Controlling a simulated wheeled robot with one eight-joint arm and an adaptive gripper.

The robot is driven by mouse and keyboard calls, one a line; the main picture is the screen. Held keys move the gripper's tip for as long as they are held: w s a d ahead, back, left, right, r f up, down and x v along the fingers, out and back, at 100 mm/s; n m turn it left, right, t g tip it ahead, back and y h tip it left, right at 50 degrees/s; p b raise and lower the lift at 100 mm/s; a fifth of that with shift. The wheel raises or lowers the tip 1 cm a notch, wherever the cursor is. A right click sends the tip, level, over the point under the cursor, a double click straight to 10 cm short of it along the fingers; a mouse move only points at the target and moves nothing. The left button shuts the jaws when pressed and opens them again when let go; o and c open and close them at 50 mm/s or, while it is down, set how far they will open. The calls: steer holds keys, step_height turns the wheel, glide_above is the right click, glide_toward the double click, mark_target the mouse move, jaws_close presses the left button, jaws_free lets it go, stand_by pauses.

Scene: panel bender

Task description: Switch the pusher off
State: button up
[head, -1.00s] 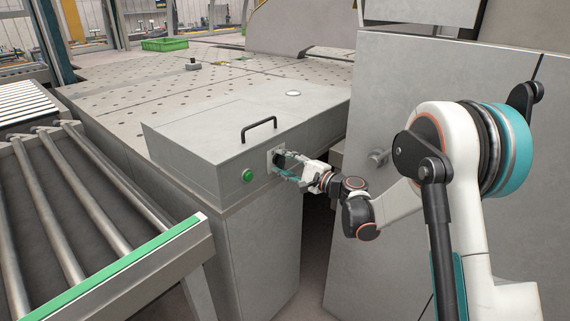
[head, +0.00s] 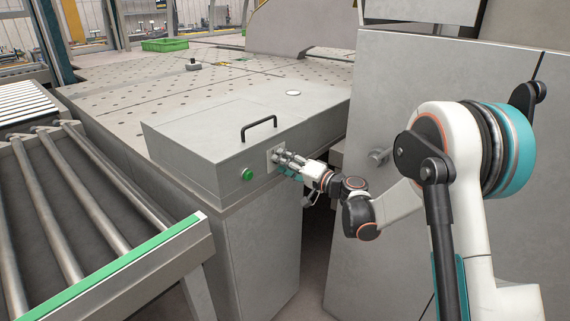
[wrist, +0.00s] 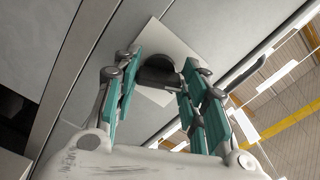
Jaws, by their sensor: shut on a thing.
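The switch is a dark rotary knob (wrist: 158,75) on a square pale plate (wrist: 163,40), set in the front face of the grey box. The plate also shows in the head view (head: 270,155), where my gripper mostly hides the knob. My gripper (head: 281,160) reaches the plate from the right. In the wrist view, my gripper (wrist: 162,73) has its teal fingers on either side of the knob, shut on it. The plate looks tilted in the wrist view because my wrist is rolled. The knob's exact pointing direction is hard to read.
A green round button (head: 248,174) sits left of the plate. A black handle (head: 259,127) stands on the box lid above. A roller conveyor (head: 85,210) is at left, a large grey cabinet (head: 400,90) at right. A perforated table (head: 160,85) lies behind.

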steer(key=shift+f+n, duration=0.1)
steer(key=shift+n, duration=0.4)
steer(key=o, duration=1.1)
steer(key=shift+c, duration=0.2)
steer(key=v, duration=1.2)
